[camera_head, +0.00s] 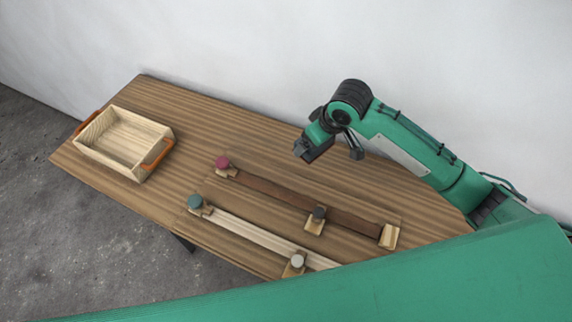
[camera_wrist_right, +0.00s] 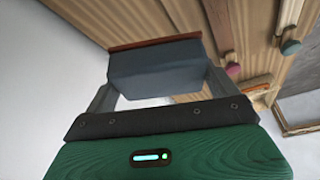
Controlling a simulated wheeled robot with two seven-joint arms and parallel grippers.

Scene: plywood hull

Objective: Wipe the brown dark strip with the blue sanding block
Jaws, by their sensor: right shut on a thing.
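The dark brown strip (camera_head: 270,188) lies diagonally across the table, with a maroon knob (camera_head: 222,162) at its far-left end and a dark grey knob (camera_head: 319,213) along it. It also shows in the right wrist view (camera_wrist_right: 220,27). My right gripper (camera_head: 311,149) is above the table, behind the strip and apart from it. In the right wrist view it is shut on the blue-grey sanding block (camera_wrist_right: 152,74), which has a reddish-brown edge. My left gripper is not in view.
A pale strip (camera_head: 250,232) runs parallel in front, with a teal knob (camera_head: 195,202) and a light knob (camera_head: 297,261). A small pale wood block (camera_head: 390,237) sits at the dark strip's right end. A wooden tray (camera_head: 147,168) with orange handles stands left. A white wall is behind.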

